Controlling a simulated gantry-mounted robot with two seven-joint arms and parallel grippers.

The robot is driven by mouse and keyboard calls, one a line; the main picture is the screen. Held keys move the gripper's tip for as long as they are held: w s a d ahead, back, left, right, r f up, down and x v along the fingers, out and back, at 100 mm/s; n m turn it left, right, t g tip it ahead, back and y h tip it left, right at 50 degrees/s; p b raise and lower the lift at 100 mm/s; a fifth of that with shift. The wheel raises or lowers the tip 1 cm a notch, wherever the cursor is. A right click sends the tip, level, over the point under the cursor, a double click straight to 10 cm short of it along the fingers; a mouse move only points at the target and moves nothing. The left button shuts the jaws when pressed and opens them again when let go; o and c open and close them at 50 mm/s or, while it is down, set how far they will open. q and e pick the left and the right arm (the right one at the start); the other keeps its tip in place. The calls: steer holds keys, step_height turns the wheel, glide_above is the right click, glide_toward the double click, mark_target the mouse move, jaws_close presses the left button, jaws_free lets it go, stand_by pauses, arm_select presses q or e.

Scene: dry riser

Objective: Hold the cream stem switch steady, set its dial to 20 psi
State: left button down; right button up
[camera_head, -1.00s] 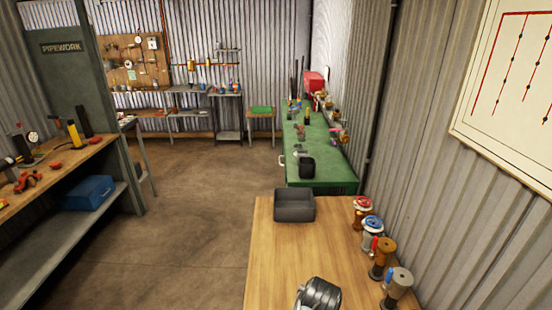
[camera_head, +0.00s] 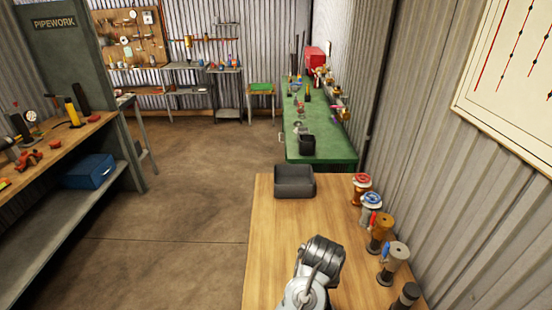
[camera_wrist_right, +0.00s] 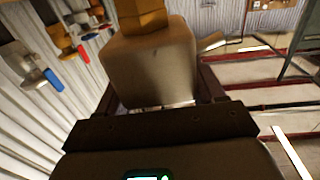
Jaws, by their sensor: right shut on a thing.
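In the right wrist view, a blocky cream body with a brass-coloured fitting on top, which looks like the cream stem switch (camera_wrist_right: 150,70), sits between the fingers of my right gripper (camera_wrist_right: 160,92). The gripper is shut on it, with a dark finger at each side. Its dial face does not show in either view. In the head view, a grey arm part of mine is over the near wooden table, and the gripper and switch are hidden. My left gripper is not in view.
The wooden table (camera_head: 275,240) has a dark grey tray (camera_head: 295,182) at its far edge. Valves with red handwheel (camera_head: 361,182), blue handwheel (camera_head: 371,202) and lever handles line its right side by the corrugated wall. A green bench (camera_head: 320,150) stands beyond. Open floor lies left.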

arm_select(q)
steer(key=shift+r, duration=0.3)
arm_select(e)
steer(key=shift+f, duration=0.25)
steer(key=o, duration=1.5)
steer(key=shift+r, duration=0.15)
steer(key=shift+c, duration=0.2)
